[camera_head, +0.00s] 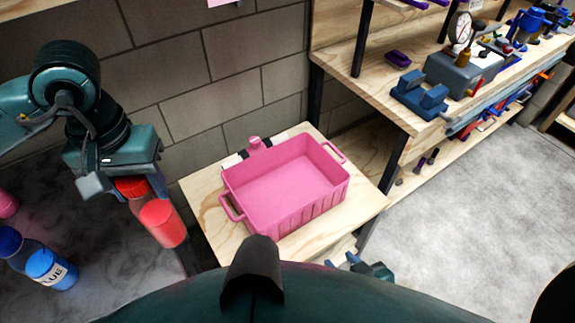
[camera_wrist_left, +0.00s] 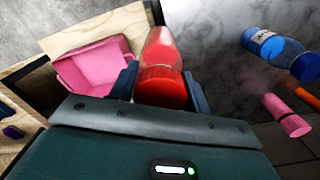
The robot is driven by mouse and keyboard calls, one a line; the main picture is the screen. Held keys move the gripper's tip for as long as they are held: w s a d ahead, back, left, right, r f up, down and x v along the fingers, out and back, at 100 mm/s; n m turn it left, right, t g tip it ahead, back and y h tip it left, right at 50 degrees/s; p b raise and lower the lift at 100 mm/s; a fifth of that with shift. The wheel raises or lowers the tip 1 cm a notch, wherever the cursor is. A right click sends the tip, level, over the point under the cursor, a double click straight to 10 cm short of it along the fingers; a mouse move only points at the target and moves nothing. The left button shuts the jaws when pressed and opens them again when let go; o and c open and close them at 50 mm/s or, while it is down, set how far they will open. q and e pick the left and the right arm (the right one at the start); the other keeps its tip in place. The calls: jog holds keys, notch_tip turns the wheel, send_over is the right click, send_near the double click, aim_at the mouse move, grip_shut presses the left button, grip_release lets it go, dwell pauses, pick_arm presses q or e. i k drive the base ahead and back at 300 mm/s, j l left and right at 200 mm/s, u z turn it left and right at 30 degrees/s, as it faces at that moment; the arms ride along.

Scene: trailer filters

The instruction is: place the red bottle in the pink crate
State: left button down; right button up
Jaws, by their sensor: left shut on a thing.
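The red bottle (camera_head: 162,222) hangs tilted from my left gripper (camera_head: 134,188), which is shut on it near its red cap. In the left wrist view the red bottle (camera_wrist_left: 160,52) sits between the two fingers (camera_wrist_left: 162,92), cap toward the camera. The pink crate (camera_head: 290,187) stands on a small wooden table, to the right of the bottle; its visible inside is empty. The crate (camera_wrist_left: 92,66) also shows left of the bottle in the wrist view. My right gripper (camera_head: 362,266) is partly hidden behind my body at the bottom.
The small wooden table (camera_head: 205,205) stands against a block wall. A blue bottle (camera_head: 45,268) and a pink bottle (camera_head: 6,204) are on the grey surface at left. A wooden workbench (camera_head: 370,98) with tools stands at right. Grey floor is clear at lower right.

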aim_at(303, 188)
jog(key=i+l, duration=0.15)
jog(key=l, duration=0.2)
jog(key=i+l, duration=0.15)
jog(key=l, duration=0.2)
jog(key=i+l, duration=0.1)
jog(key=l, duration=0.3)
jog(key=i+l, duration=0.15)
jog(key=l, duration=0.2)
jog(key=i+l+u, duration=0.1)
jog(key=l, duration=0.25)
